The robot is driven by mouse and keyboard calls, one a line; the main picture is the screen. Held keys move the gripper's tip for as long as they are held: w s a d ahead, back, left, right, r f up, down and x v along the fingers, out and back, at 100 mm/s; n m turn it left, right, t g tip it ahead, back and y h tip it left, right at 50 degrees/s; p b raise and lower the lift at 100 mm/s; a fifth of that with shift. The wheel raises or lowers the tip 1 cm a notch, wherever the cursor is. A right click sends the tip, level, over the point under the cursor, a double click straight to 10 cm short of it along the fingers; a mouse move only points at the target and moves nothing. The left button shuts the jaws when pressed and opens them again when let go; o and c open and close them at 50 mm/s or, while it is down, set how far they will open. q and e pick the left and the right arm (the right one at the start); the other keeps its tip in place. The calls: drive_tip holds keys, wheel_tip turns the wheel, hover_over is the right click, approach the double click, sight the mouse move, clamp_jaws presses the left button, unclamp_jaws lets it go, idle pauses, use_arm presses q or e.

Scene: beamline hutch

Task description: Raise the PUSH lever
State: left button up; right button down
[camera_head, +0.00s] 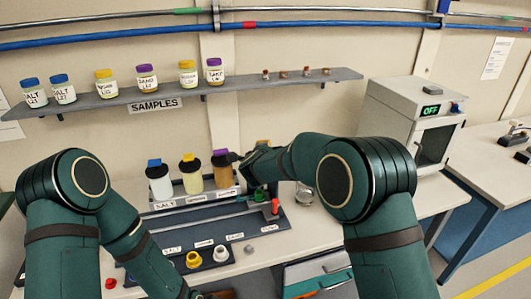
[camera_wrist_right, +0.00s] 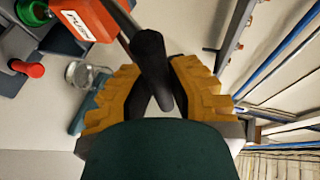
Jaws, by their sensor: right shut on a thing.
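The PUSH lever shows in the right wrist view as a black bar (camera_wrist_right: 150,60), with a red block labelled PUSH (camera_wrist_right: 82,17) beside its upper end. My right gripper (camera_wrist_right: 156,88) is shut on the black bar, with its yellow fingers on both sides of it. In the head view my right gripper (camera_head: 255,160) is at the right end of the row of sample jars, and the arm and gripper mostly hide the lever there. My left arm reaches down to the bottom edge of the head view; its fingers cannot be made out clearly.
Capped jars (camera_head: 191,174) stand behind a dark tray (camera_head: 180,223) with a red-ended rod. A glass beaker (camera_head: 304,194) stands right of the tray. A shelf (camera_head: 240,88) with several jars runs above. An oven-like box marked OFF (camera_head: 390,98) stands at the right.

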drive_tip(key=shift+w+d+r, duration=0.1)
drive_tip(key=shift+r, duration=0.25)
drive_tip(key=c, duration=1.1)
unclamp_jaws()
drive_tip(key=shift+o, duration=1.1)
drive_tip(key=shift+s, duration=0.2)
drive_tip(key=shift+f, duration=0.1)
drive_tip(key=shift+w, duration=0.1)
drive_tip(key=v, duration=1.2)
